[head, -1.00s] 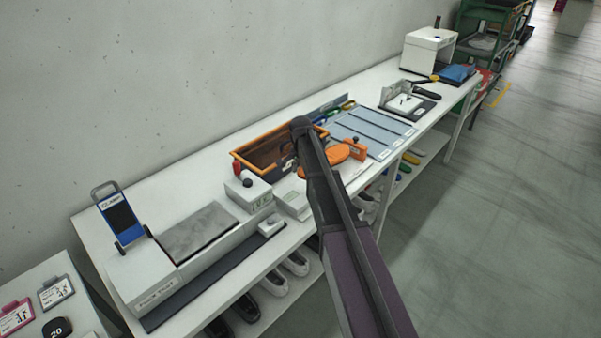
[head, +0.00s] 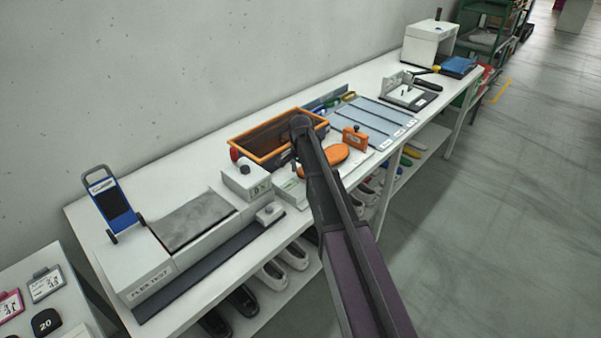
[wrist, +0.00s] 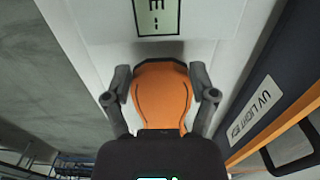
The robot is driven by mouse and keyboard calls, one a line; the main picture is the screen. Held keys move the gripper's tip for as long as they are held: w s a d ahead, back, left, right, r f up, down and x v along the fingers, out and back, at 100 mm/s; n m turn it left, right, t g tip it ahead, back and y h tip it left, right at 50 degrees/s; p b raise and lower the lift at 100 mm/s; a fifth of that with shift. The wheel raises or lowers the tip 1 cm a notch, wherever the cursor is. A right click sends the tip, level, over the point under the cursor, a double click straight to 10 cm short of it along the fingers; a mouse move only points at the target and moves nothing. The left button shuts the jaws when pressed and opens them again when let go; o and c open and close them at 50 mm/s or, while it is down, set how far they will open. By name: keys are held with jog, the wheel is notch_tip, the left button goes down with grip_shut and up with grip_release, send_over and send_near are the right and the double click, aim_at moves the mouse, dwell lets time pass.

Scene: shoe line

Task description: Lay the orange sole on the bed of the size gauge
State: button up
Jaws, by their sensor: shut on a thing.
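The orange sole (head: 337,153) shows in the head view beside the end of my arm, partly hidden by it. In the wrist view the sole (wrist: 161,95) lies between the two fingers of my gripper (wrist: 160,73), which is shut on it. What looks like the size gauge is a pale plate with an upright orange block (head: 355,138) and a dark knob, just right of the sole. A white surface with a framed label (wrist: 157,17) lies beyond the sole in the wrist view. I cannot tell whether the sole touches the bed.
An orange-rimmed box (head: 247,157), marked UV LIGHT in the wrist view (wrist: 256,108), stands behind my arm. The flex tester (head: 150,276) is at left, with a small blue cart (head: 112,208). A grey-blue panel (head: 372,122) lies right of the orange block. Shoes fill the shelf below.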

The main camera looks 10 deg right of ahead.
jog(key=shift+f+b, duration=1.45)
jog(key=shift+f, duration=0.25)
jog(key=o, duration=1.2)
jog(key=shift+r, duration=0.15)
